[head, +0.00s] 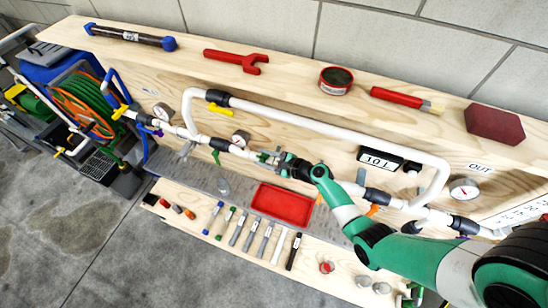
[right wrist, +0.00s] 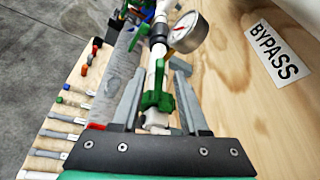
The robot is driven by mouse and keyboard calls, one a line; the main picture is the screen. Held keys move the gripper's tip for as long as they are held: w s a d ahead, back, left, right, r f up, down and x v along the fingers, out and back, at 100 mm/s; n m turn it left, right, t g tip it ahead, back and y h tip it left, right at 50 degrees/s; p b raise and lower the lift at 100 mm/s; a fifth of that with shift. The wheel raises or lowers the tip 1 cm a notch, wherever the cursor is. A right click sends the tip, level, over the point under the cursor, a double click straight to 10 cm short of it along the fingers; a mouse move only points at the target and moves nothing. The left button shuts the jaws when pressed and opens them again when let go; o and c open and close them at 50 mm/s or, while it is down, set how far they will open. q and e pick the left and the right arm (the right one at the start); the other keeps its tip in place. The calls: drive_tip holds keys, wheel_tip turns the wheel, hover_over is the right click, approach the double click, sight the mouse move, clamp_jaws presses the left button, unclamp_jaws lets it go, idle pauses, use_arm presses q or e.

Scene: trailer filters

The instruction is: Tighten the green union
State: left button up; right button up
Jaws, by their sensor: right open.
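The green union (right wrist: 157,97) shows in the right wrist view as a winged green nut around the white pipe, just nearer than a black fitting and a gauge. My right gripper (right wrist: 157,82) is open, with one finger on each side of the union. I see gaps beside the union, so the fingers do not look closed on it. In the head view my right gripper (head: 268,157) is at the middle of the lower pipe run, right of the small gauge, and mostly hides the union. My left gripper is not in view.
A gauge (right wrist: 188,32) stands close beyond the fingers. The white bypass pipe (head: 330,125) runs above. A red tray (head: 282,204) and several marker-like tools lie on the lower shelf. The upper shelf holds a red wrench (head: 236,58) and a red tin (head: 336,80).

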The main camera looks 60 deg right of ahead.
drive_tip(key=p+v, duration=0.1)
drive_tip(key=v, duration=0.6)
drive_tip(key=shift+s, duration=0.15)
drive_tip(key=shift+a, duration=0.15)
